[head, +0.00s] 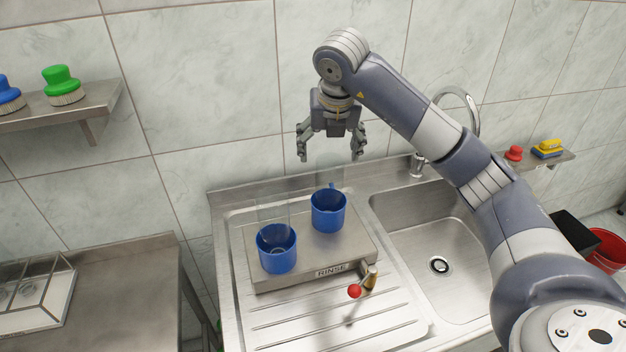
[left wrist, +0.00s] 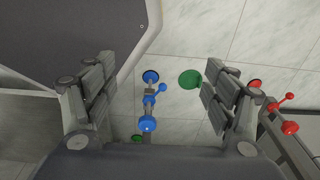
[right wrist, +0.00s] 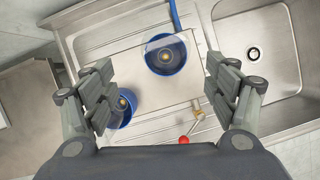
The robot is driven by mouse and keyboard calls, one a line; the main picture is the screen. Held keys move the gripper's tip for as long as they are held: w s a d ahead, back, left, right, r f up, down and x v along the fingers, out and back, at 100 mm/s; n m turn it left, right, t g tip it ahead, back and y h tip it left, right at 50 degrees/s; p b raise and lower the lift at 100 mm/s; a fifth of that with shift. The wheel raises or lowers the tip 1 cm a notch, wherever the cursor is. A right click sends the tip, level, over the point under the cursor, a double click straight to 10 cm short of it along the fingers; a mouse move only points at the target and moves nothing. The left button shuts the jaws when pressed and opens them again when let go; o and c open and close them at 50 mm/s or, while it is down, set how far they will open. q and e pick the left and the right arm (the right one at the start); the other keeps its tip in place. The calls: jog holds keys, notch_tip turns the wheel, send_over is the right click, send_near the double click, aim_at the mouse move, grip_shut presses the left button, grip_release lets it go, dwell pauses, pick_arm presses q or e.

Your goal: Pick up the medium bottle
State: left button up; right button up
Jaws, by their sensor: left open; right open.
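No bottle stands out clearly. Two blue cup-like holders sit on the raised RINSE platform: the front-left holder (head: 277,256) and the back-right holder (head: 328,218). A faint clear, glass-like shape rises from each; I cannot tell which is the medium bottle. In the right wrist view, one holder (right wrist: 164,67) lies ahead between the fingers, and the other (right wrist: 126,112) is partly behind the left finger. My right gripper (head: 330,154) is open, pointing down above the back-right holder. My left gripper (left wrist: 160,78) is open and empty, seen only in its wrist view.
The RINSE platform (head: 258,282) stands on the metal drainboard, with a red-knobbed lever (head: 354,291) in front. The sink (head: 425,240) and tap (head: 417,166) are to the right. A wall shelf (head: 100,103) with brushes is at left. Tiled wall stands close behind my right gripper.

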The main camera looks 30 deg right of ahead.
aim_at(331, 163)
jog(key=x, duration=0.1)
jog(key=p+x, duration=0.1)
jog(key=x, duration=0.1)
jog(key=shift+s+d+f, duration=0.15)
jog(key=shift+d+f, duration=0.25)
jog(key=shift+d+f+p, duration=0.1)
jog(key=shift+f+p, duration=0.2)
jog(key=shift+f, duration=0.05)
jog(key=p+x, duration=0.1)
jog(key=x, duration=0.1)
jog(key=p+x, duration=0.2)
jog(key=shift+w+d+f, duration=0.1)
jog(key=shift+w+f, duration=0.1)
jog(key=shift+w, duration=0.2)
jog(key=shift+w+d+f, duration=0.15)
jog(key=shift+w+f, duration=0.05)
jog(key=shift+f, duration=0.3)
pick_arm(q)
jog(key=r, duration=0.4)
jog(key=shift+s+r, duration=0.35)
jog(key=shift+s, duration=0.05)
pick_arm(e)
jog(key=c, duration=1)
jog(key=shift+c, duration=0.2)
